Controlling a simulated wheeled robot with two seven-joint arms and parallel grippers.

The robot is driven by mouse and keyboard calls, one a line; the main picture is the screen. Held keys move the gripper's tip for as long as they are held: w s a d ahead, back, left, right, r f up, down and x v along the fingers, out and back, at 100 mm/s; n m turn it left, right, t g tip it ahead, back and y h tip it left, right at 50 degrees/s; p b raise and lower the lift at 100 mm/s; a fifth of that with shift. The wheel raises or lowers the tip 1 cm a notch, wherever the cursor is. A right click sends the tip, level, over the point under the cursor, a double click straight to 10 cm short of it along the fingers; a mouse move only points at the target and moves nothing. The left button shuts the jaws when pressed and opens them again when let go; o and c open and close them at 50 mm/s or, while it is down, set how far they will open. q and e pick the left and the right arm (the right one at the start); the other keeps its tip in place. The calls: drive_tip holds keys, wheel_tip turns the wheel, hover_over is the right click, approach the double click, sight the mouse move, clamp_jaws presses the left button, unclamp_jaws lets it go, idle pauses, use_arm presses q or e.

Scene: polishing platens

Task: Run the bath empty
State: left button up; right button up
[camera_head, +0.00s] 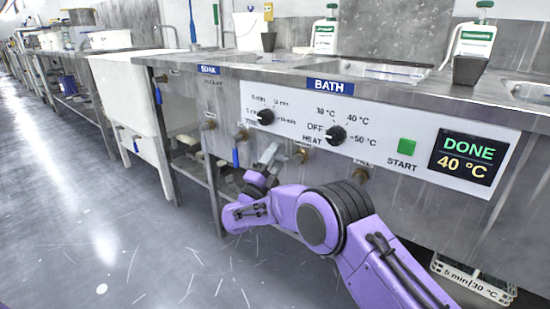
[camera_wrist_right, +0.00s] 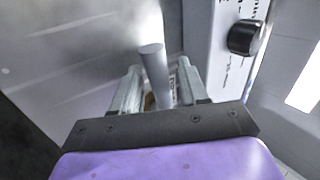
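The bath (camera_head: 380,71) is the steel basin behind the blue BATH label (camera_head: 330,86). Its control panel (camera_head: 380,130) has two black knobs, a green START button (camera_head: 407,147) and a display (camera_head: 467,158) reading DONE, 40 °C. A brass fitting (camera_head: 300,154) sits below the panel, just right of my right gripper (camera_head: 267,157). In the right wrist view, a grey round bar (camera_wrist_right: 154,68) stands between the fingers of the right gripper (camera_wrist_right: 160,85), with visible gaps beside it. Brass shows partly behind it. My left gripper is out of view.
Another brass valve with a blue lever (camera_head: 236,157) hangs left of my right gripper. A further brass fitting (camera_head: 360,174) is right of it, near my forearm. A white basket (camera_head: 472,280) tagged 5 min, 30 °C sits low at right. The floor (camera_head: 120,240) at left is clear.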

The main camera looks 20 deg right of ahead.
drive_tip(key=shift+s+a+f, duration=0.15)
drive_tip(key=shift+a+f, duration=0.05)
drive_tip(key=shift+a, duration=0.15)
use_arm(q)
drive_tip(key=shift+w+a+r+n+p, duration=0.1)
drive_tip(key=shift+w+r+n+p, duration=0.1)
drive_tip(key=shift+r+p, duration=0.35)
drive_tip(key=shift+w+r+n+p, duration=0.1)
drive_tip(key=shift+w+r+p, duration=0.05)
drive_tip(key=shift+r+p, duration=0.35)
use_arm(e)
drive_tip(key=v, duration=0.9)
drive_tip(key=shift+s+a+f, duration=0.15)
drive_tip(key=shift+a+f, duration=0.05)
drive_tip(key=shift+a, duration=0.05)
